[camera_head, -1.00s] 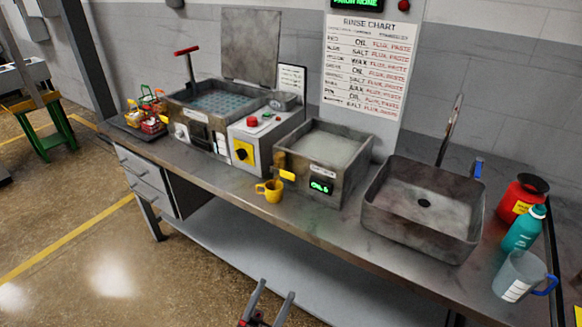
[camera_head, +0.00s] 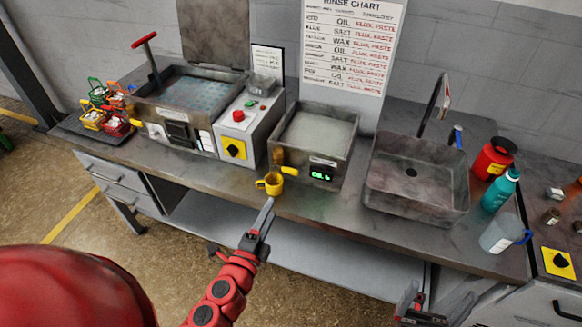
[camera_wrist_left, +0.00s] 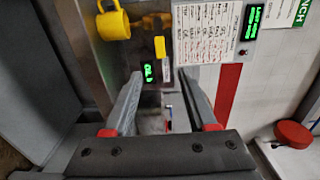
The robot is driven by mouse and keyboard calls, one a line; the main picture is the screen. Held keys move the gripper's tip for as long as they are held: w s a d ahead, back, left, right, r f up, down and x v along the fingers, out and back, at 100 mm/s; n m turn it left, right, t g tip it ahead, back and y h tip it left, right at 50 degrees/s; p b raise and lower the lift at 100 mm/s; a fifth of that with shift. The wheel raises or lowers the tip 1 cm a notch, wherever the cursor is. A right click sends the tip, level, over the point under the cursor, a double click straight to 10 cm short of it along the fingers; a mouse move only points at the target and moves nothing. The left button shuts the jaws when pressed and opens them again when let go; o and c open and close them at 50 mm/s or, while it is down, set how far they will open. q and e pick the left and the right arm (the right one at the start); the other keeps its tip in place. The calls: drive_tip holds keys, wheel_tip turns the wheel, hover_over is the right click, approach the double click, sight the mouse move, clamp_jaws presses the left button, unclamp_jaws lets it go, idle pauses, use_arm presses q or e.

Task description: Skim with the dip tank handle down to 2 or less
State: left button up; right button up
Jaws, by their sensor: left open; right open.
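The middle square tank (camera_head: 318,135) holds grey liquid. Its small green display (camera_head: 321,176) seems to read "OIL 6". A yellow handle (camera_head: 290,171) sticks out of its front left; the handle also shows in the left wrist view (camera_wrist_left: 159,46), with the display (camera_wrist_left: 148,73). My left gripper (camera_head: 266,212) is in front of the bench edge, below the yellow cup. In its wrist view the left gripper (camera_wrist_left: 161,95) is open and empty, its fingers pointing towards the display and handle without touching. My right gripper (camera_head: 432,300) is open and empty at the bottom right.
A yellow cup (camera_head: 271,184) stands just left of the handle. To the left are a control box (camera_head: 238,117) and a larger tank (camera_head: 140,108) with a red-topped lever (camera_head: 144,39). A sink (camera_head: 415,208) is on the right, with a red can (camera_head: 493,158) and bottles beyond.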

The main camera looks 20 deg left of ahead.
sight(290, 173)
use_arm(q)
drive_tip(key=w+p, duration=0.1)
drive_tip(key=w, duration=0.6)
drive_tip(key=w+p, duration=0.2)
drive_tip(key=w, duration=0.5)
drive_tip(key=shift+w+d+r+p, duration=0.15)
drive_tip(key=shift+w+p, duration=0.05)
drive_tip(key=shift+p, duration=0.1)
drive_tip(key=shift+w+d+f, duration=0.1)
drive_tip(key=shift+w+f, duration=0.1)
drive_tip(key=shift+w, duration=0.5)
clamp_jaws()
